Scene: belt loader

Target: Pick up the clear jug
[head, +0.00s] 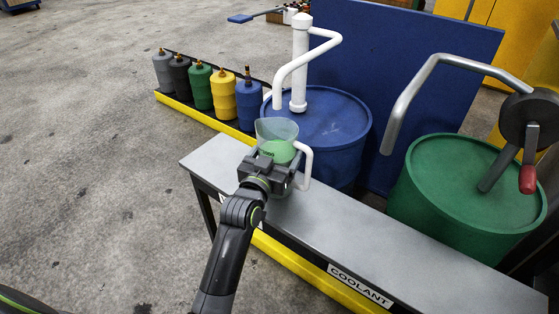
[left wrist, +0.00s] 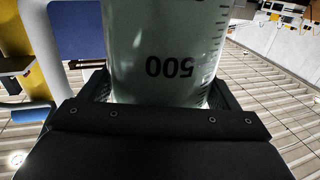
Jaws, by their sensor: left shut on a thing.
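The clear jug (head: 279,128) has a white handle (head: 304,166) on its right side and looks pale green inside. It is upright over the left part of the grey bench; I cannot tell whether its base touches the bench top. My left gripper (head: 270,165) is shut around the jug's body from the near side and hides part of it. In the left wrist view the jug (left wrist: 165,45) fills the space between the fingers, with an upside-down 500 mark and scale lines. My right gripper is not in view.
The grey bench (head: 370,235) has a COOLANT label and is clear to the right. Behind it stand a blue drum (head: 335,125) with a white pump (head: 300,60) and a green drum (head: 455,180) with a crank pump. Several coloured cans (head: 222,90) stand in a yellow-edged tray at left.

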